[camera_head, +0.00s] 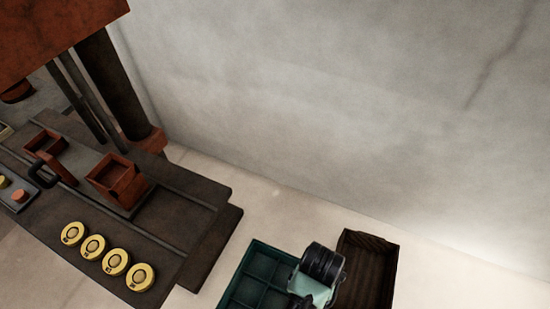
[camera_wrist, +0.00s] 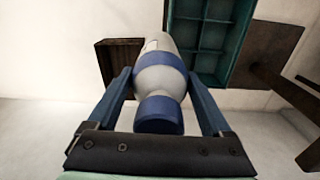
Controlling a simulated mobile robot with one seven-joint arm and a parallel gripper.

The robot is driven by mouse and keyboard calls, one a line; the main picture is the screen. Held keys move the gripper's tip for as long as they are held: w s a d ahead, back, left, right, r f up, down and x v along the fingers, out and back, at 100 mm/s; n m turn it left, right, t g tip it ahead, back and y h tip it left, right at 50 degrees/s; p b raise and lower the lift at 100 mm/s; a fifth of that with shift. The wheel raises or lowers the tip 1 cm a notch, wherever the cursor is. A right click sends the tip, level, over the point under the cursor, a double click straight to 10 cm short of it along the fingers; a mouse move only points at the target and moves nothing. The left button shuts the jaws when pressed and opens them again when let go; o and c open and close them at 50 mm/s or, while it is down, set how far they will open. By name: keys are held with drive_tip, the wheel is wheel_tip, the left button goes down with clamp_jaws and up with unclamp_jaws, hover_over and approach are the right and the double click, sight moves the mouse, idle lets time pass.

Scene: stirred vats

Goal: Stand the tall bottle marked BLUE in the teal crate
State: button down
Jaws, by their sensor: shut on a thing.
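In the wrist view my gripper (camera_wrist: 160,92) is shut on a bottle (camera_wrist: 152,78) with a pale grey body, a blue band and a blue cap. The cap end is nearest the wrist camera. A pale label patch shows near its far end, but I cannot read it. The teal crate (camera_wrist: 223,78) lies beyond and to the right of the bottle, with several square compartments. In the head view the teal crate (camera_head: 243,300) is at the bottom edge, partly cut off. My gripper (camera_head: 302,296) is over its right side, and my wrist hides the bottle there.
A dark brown wooden crate (camera_head: 386,260) stands right of the teal crate; it also shows in the wrist view (camera_wrist: 103,55). A dark bench (camera_head: 190,215) at left carries yellow discs (camera_head: 106,256) and red-brown boxes (camera_head: 118,180). A pale wall (camera_head: 330,100) rises behind.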

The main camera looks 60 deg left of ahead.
drive_tip(key=s+a+f+n+b, duration=0.3)
drive_tip(key=s+a+f+b, duration=0.2)
drive_tip(key=a+b, duration=0.15)
wheel_tip(320, 180, down, 9)
drive_tip(key=b, duration=0.2)
drive_tip(key=shift+w+d+f, duration=0.15)
drive_tip(key=shift+d, duration=0.15)
unclamp_jaws()
drive_tip(key=shift+f, duration=0.15)
drive_tip(key=shift+d, duration=0.1)
wheel_tip(320, 180, up, 12)
drive_tip(key=p, duration=0.2)
drive_tip(key=shift+p, duration=0.35)
